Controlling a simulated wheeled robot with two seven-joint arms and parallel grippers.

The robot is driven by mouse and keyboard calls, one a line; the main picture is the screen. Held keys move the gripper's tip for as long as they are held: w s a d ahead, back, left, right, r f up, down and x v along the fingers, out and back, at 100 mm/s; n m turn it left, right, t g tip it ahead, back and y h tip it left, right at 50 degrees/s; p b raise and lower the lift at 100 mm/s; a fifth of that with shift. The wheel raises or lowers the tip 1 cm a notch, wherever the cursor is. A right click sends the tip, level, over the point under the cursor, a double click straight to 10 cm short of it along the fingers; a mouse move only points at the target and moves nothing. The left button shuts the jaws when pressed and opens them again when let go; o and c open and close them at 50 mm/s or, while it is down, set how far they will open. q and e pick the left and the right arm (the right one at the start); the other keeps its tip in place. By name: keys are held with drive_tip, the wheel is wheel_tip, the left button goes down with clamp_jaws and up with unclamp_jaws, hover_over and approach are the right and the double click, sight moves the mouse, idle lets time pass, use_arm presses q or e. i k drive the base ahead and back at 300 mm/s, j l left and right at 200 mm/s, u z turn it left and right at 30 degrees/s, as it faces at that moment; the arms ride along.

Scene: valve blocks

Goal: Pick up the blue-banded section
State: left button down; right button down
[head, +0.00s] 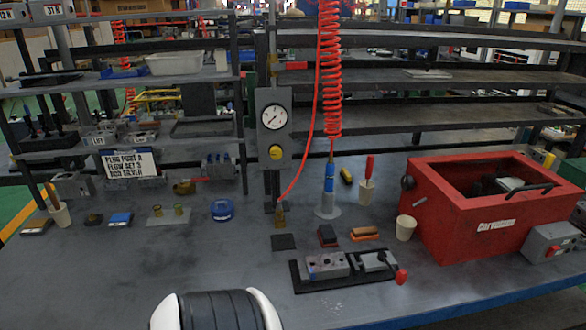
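I cannot make out a clear blue band on any valve section. A grey valve block (326,265) lies on a black plate (306,287) at the front middle of the bench. A second grey piece (377,261) with a red knob sits just right of it. More grey sections stand at the left: one by the shelf foot (72,185) and a bluish-grey one (218,168) at the right end of the lower shelf. Their details are too small to tell. Neither of my grippers is in view.
A red open box (470,232) stands at the right. A blue-topped tool (329,177) hangs under a red coiled hose (329,70). A round blue container (222,210), small cups and a gauge panel (273,120) stand nearby. The bench (130,265) is clear at front left.

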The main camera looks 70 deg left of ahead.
sight(324, 266)
drive_tip(key=u, duration=2.15)
drive_tip(key=i+l+u, duration=0.1)
drive_tip(key=l+u, duration=0.75)
drive_tip(key=l, duration=0.2)
